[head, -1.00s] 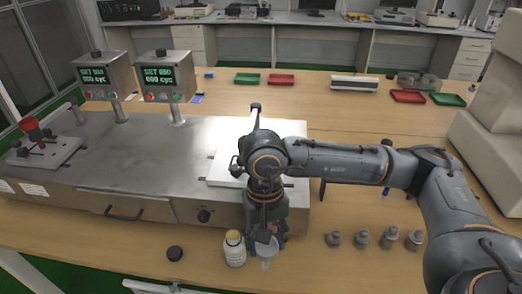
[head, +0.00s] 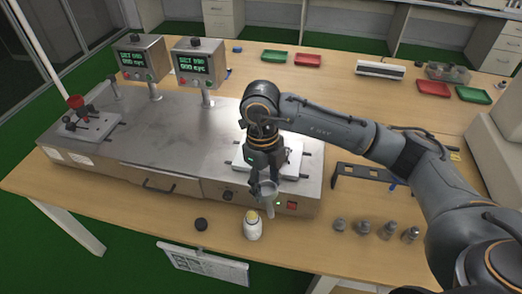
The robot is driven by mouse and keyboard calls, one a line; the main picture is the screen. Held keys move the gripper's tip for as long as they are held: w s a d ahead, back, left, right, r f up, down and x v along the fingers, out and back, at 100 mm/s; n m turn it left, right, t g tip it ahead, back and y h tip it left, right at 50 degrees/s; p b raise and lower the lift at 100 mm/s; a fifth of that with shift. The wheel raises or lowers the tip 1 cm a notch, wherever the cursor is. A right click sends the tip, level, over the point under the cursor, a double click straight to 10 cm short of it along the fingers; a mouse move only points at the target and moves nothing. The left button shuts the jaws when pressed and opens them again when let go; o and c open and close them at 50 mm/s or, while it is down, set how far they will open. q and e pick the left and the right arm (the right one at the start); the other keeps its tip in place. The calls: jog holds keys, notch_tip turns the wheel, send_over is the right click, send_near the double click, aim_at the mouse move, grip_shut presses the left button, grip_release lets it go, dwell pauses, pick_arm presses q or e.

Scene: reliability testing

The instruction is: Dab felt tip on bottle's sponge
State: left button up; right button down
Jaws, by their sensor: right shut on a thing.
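The white bottle (head: 253,228) stands upright near the table's front edge, open, with a yellowish top (head: 251,215) that looks like the sponge. My right gripper (head: 264,188) is shut on a pale grey, funnel-shaped piece (head: 268,199) whose narrow end points down. This end appears just behind and right of the bottle's top, seemingly apart from it; the height gap is hard to judge. The felt itself is too small to make out. A dark round cap (head: 200,224) lies left of the bottle. My left gripper is not in view.
The steel tester (head: 150,145) with two display boxes (head: 193,62) stands behind the bottle. Several small metal weights (head: 388,229) stand at the right. A black bracket (head: 368,174) lies behind them. The tabletop between cap and left edge is clear.

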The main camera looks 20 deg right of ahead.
aim_at(262, 183)
jog(key=r+m+p, duration=0.1)
jog(key=m, duration=0.2)
jog(key=w+r+m+y+p, duration=0.1)
jog(key=m+p, duration=0.1)
jog(key=m, duration=0.2)
jog(key=r+m+p, duration=0.1)
jog(key=m, duration=0.2)
jog(key=shift+w+r+m+y, duration=0.3)
jog(key=shift+w+r+m, duration=0.05)
jog(key=shift+w+m, duration=0.05)
pick_arm(q)
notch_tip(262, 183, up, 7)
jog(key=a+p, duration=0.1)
jog(key=p, duration=0.1)
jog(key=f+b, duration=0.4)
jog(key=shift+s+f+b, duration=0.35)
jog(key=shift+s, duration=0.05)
pick_arm(e)
jog(key=f+m, duration=0.1)
jog(key=m, duration=0.1)
jog(key=f+m, duration=0.2)
jog(key=f+m+y, duration=0.1)
jog(key=f, duration=0.1)
jog(key=shift+w+a+f+m, duration=0.1)
jog(key=shift+w+m, duration=0.3)
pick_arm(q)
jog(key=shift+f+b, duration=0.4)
pick_arm(e)
jog(key=shift+f, duration=0.75)
